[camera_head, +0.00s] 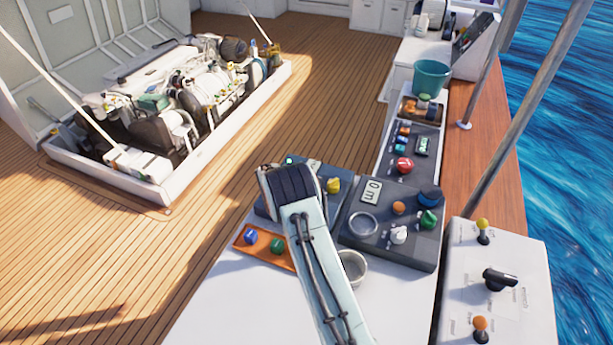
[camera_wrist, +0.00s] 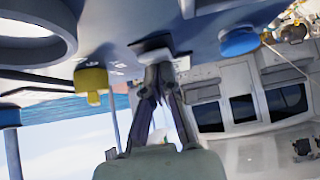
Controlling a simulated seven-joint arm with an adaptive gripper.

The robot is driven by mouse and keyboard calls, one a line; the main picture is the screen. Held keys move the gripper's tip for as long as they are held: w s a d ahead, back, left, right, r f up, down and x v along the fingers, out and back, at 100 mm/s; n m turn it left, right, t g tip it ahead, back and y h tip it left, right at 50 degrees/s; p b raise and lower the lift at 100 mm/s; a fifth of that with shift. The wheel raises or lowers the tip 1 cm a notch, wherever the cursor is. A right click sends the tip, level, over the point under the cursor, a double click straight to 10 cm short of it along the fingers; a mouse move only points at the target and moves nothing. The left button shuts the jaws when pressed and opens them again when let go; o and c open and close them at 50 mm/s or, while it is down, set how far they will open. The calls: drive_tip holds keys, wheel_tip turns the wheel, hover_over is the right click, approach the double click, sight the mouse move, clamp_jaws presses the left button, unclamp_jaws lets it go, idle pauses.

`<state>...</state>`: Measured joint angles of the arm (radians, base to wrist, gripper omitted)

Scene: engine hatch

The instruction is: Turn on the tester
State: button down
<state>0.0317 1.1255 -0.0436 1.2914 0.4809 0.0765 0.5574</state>
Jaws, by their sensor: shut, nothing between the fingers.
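No readable label marks the tester. A dark box (camera_head: 268,204) with a yellow knob (camera_head: 333,185) stands on the white counter, partly hidden behind my arm; it may be the tester. In the wrist view, a yellow knob (camera_wrist: 92,82) and a blue knob (camera_wrist: 238,42) sit on either side of my gripper (camera_wrist: 158,72) on a blue-grey panel (camera_wrist: 115,25). My gripper is shut and empty, its tips close to a small dark part (camera_wrist: 152,47) on that panel. I cannot tell whether they touch. The head view hides my gripper behind my arm.
Right of my arm is a dark panel (camera_head: 385,245) with a round dial, knobs and a "0 m" display. An orange tray (camera_head: 264,247) and a cup (camera_head: 352,266) are close by. The engine hatch (camera_head: 185,110) is at left.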

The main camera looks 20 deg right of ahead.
drive_tip(key=shift+s+a+f, duration=0.2)
drive_tip(key=shift+s+a, duration=0.2)
drive_tip(key=shift+a, duration=0.05)
drive_tip(key=r, duration=0.3)
drive_tip(key=a+r, duration=0.1)
drive_tip(key=r, duration=0.1)
drive_tip(key=shift+s, duration=0.4)
drive_tip(key=v, duration=0.8)
drive_tip(key=shift+s+a, duration=0.4)
drive_tip(key=shift+s, duration=0.2)
drive_tip(key=shift+f, duration=0.15)
